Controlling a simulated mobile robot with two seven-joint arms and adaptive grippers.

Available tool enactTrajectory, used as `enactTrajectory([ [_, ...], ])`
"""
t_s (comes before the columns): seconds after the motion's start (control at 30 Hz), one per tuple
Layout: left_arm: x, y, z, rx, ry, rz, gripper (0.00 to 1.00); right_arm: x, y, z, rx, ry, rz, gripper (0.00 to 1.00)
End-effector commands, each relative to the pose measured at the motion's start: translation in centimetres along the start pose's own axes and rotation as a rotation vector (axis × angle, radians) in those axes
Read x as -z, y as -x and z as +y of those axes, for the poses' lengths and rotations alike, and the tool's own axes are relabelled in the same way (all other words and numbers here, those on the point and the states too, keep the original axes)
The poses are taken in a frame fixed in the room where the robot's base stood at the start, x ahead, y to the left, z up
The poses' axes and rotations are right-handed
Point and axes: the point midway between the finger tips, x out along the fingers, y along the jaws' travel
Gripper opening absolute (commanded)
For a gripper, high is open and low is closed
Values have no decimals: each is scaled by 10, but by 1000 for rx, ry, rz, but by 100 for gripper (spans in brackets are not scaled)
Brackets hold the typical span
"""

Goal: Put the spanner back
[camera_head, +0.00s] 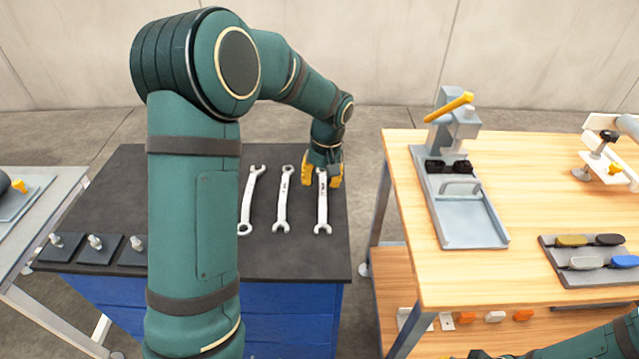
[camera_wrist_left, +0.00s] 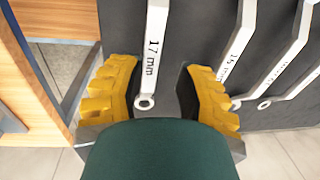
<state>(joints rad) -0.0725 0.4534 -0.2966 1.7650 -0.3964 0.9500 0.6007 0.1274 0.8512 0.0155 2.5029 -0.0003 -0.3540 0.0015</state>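My left gripper (camera_head: 322,174) is above the far end of the right one. In the left wrist view, my left gripper (camera_wrist_left: 158,92) is open, its yellow fingers on either side of the spanner marked 17 mm (camera_wrist_left: 153,50). The small ring end of that spanner shows between the fingers, apart from both. My right gripper is out of view; only part of its arm shows at the lower right.
Three dark plates with pegs (camera_head: 95,243) sit at the cabinet's left front. A wooden bench (camera_head: 405,165) stands to the right across a gap, with a grey fixture tray (camera_head: 470,230) and a grey holder of coloured-handled items (camera_head: 585,270). The neighbouring spanners (camera_wrist_left: 240,55) lie close beside one finger.

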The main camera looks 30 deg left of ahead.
Motion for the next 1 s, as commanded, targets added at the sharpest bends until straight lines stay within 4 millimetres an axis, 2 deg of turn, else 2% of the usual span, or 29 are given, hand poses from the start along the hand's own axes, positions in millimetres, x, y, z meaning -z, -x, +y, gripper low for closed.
enactTrajectory([
  [0.03, 0, 14, 0, -2, 0, 3, 34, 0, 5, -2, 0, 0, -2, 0],
  [0.2, 0, 50, 0, -2, -1, 3, 34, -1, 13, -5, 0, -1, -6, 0],
  [0.43, 0, 85, 0, -1, -1, 1, 34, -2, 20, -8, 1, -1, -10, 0],
  [0.6, 0, 95, 0, 0, -1, 0, 34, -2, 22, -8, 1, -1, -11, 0],
  [1.0, 0, 96, 0, 1, 0, -1, 34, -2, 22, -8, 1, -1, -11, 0],
])
